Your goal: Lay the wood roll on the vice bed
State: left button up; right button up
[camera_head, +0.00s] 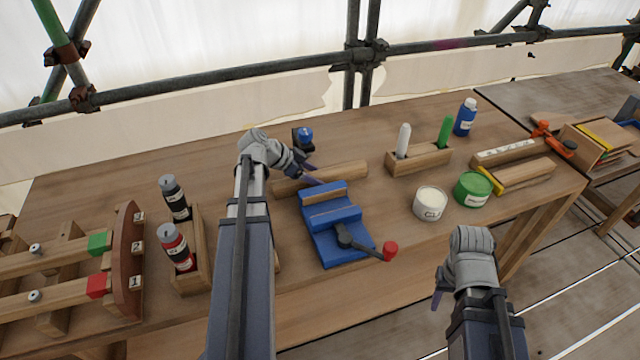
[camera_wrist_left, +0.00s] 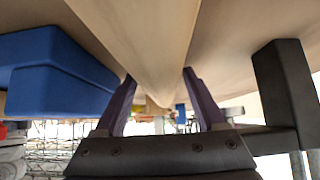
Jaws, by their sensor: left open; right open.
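The wood roll (camera_head: 345,171), a pale wooden bar, lies on the bench just behind the blue vice (camera_head: 336,246). The vice bed is between its blue jaws, with a wooden strip on top, and its handle has a red knob. My left gripper (camera_head: 308,176) is at the roll's left half, with a purple finger showing by it. In the left wrist view the roll (camera_wrist_left: 145,45) runs between the two open purple fingers, and the vice (camera_wrist_left: 55,75) is at the left. Contact cannot be told. My right gripper (camera_head: 438,296) is open and empty in front of the bench edge.
A wooden holder (camera_head: 418,161) with white and green sticks stands behind a white tin (camera_head: 430,204) and a green tin (camera_head: 472,189). A bottle rack (camera_head: 192,280) stands left of my left arm. A blue-and-black object (camera_head: 303,138) sits behind the roll.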

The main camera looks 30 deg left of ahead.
pick_arm(q)
grip_shut()
dwell(0.6)
